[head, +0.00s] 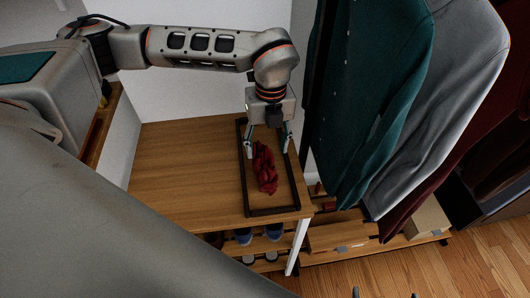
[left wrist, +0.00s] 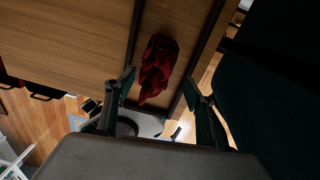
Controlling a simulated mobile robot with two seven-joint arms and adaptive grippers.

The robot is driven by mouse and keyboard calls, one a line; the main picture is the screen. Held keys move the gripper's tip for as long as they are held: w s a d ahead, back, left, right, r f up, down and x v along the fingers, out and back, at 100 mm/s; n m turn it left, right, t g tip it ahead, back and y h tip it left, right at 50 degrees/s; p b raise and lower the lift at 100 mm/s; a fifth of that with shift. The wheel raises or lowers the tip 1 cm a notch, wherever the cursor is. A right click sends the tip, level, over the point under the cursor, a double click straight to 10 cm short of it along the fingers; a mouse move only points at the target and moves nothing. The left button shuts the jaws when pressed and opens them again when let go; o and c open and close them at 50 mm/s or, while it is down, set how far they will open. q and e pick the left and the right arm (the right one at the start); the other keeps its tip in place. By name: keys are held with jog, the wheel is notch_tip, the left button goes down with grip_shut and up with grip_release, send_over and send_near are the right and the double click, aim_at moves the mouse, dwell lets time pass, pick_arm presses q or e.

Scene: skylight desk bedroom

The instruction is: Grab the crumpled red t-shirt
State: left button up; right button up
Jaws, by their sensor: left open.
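The crumpled red t-shirt (head: 265,168) lies in a shallow dark-rimmed tray (head: 247,187) on the wooden desk top in the head view. It also shows in the left wrist view (left wrist: 158,68), ahead of and roughly between the fingers. My left gripper (head: 268,148) points down over the far end of the tray, at the shirt's far end. I cannot tell whether a finger touches the cloth. My right gripper is not in view.
Hanging garments, a green one (head: 372,95) and a grey one (head: 440,110), are close to the right of the tray. The wooden desk top (head: 185,170) is bare left of it. Shoes (head: 243,236) stand on a shelf below. A white wall is behind.

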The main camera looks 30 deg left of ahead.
pick_arm(q)
jog(key=f, duration=0.4)
jog(key=s+f, duration=0.1)
jog(key=f, duration=0.1)
jog(key=shift+f, duration=0.8)
jog(key=c, duration=1)
